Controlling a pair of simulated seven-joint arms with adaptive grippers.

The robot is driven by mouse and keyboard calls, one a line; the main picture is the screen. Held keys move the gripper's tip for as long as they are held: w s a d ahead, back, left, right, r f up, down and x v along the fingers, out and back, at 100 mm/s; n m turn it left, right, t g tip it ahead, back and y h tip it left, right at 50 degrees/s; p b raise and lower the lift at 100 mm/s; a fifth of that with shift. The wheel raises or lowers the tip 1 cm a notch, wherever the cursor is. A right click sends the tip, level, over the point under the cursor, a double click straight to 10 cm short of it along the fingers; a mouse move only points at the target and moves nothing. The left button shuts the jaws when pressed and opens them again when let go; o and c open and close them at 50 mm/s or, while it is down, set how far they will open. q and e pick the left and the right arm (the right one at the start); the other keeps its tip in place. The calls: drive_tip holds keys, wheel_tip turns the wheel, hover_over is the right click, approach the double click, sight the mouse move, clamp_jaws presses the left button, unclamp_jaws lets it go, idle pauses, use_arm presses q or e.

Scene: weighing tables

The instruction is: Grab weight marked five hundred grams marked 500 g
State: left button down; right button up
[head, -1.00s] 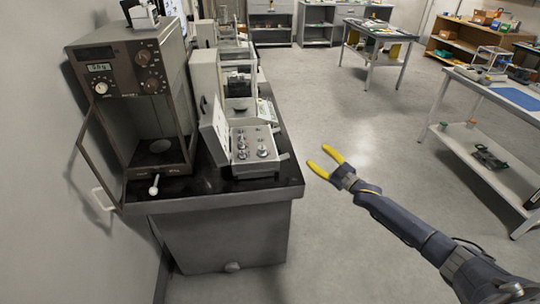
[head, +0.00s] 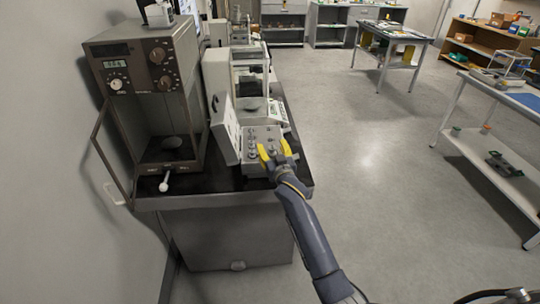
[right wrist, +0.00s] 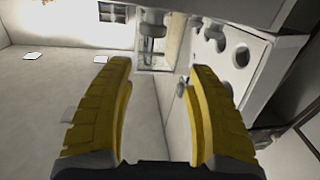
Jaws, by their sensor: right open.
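An open weight box (head: 256,134) with a raised lid (head: 226,130) stands on the dark bench top. Several small metal weights sit in it; their markings are too small to read, so I cannot tell which is the 500 g one. My right gripper (head: 275,153) has yellow fingers and is open at the box's right front part, partly hiding the weights there. In the right wrist view the open fingers (right wrist: 157,68) have no weight held between them. The pale box with round weights (right wrist: 242,56) shows beside the right-hand finger. My left gripper is not in view.
A brown-framed balance cabinet (head: 150,100) with an open door stands left of the box. A white balance (head: 250,82) stands behind it. The floor (head: 365,200) to the right is clear, with a grey table (head: 393,38) and shelves farther off.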

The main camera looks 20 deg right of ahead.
sight(272, 147)
drive_tip(key=shift+w+d+f+m+g+h, duration=0.25)
drive_tip(key=shift+w+f+m+g+h, duration=0.15)
drive_tip(key=shift+w+f, duration=0.4)
drive_tip(key=shift+w+d+f+m+g+h, duration=0.35)
drive_tip(key=shift+w+f, duration=0.2)
drive_tip(key=shift+w, duration=0.35)
drive_tip(key=shift+w+d+f+m+g+h, duration=0.2)
drive_tip(key=shift+w+f+m+g+h, duration=0.2)
drive_tip(key=shift+w+f, duration=0.4)
drive_tip(key=shift+r, duration=0.1)
drive_tip(key=c, duration=1.2)
clamp_jaws()
drive_tip(key=shift+w+r, duration=0.1)
drive_tip(key=shift+r, duration=0.05)
